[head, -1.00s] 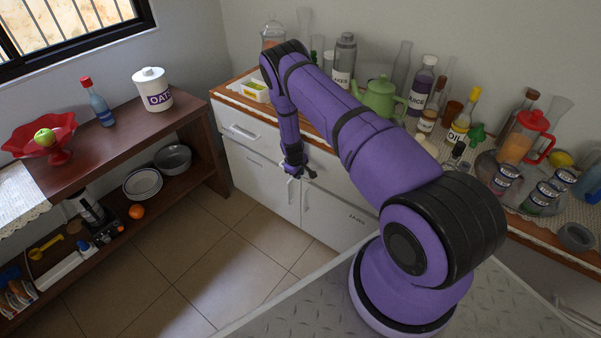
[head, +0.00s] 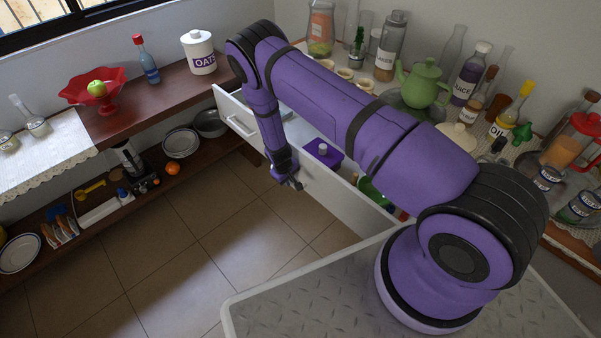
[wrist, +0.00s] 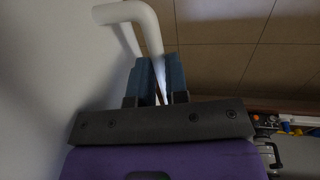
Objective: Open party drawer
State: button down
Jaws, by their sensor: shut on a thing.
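A white drawer (head: 335,192) stands pulled out from the cabinet under the counter, its inside partly visible. A purple box (head: 322,153) and a green item (head: 372,190) are inside it. My gripper (head: 291,182) is at the drawer's front face. In the wrist view its blue fingers (wrist: 158,78) are closed around a white bar handle (wrist: 143,22). The handle itself is hidden by my gripper in the head view. No label on this drawer is readable, so I cannot tell its name from the picture.
The counter above is crowded with bottles, a green teapot (head: 423,84) and jars. A dark wooden shelf unit (head: 135,105) stands at the left. The tiled floor (head: 200,240) is clear.

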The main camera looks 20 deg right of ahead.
jog(key=shift+s+a, duration=0.25)
jog(key=shift+a, duration=0.4)
jog(key=shift+s+a, duration=0.25)
jog(key=shift+a, duration=0.35)
jog(key=c, duration=1.1)
grip_release()
jog(key=r, duration=0.3)
jog(key=a+r, duration=0.1)
jog(key=r, duration=0.3)
jog(key=a+r, duration=0.1)
jog(key=r, duration=0.2)
jog(key=shift+s+r, duration=0.3)
